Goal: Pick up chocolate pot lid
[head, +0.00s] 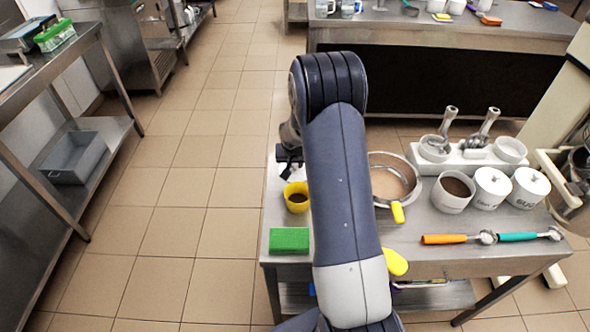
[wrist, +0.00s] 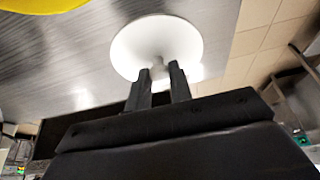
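In the wrist view the white round lid (wrist: 150,40) shows its knob side toward my gripper (wrist: 160,72). The two black fingers stand on either side of the small knob and appear closed on it. I cannot tell whether the lid touches the table. A white pot with brown contents (head: 455,188) stands open on the right of the table, presumably the chocolate pot.
Two lidded white pots (head: 492,187) stand right of the open pot. A yellow cup (head: 297,198) and green sponge (head: 290,239) are near my gripper. A metal pan (head: 412,190), orange scoop (head: 445,239) and teal scoop (head: 520,237) lie on the steel table (head: 420,265). Floor at left is clear.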

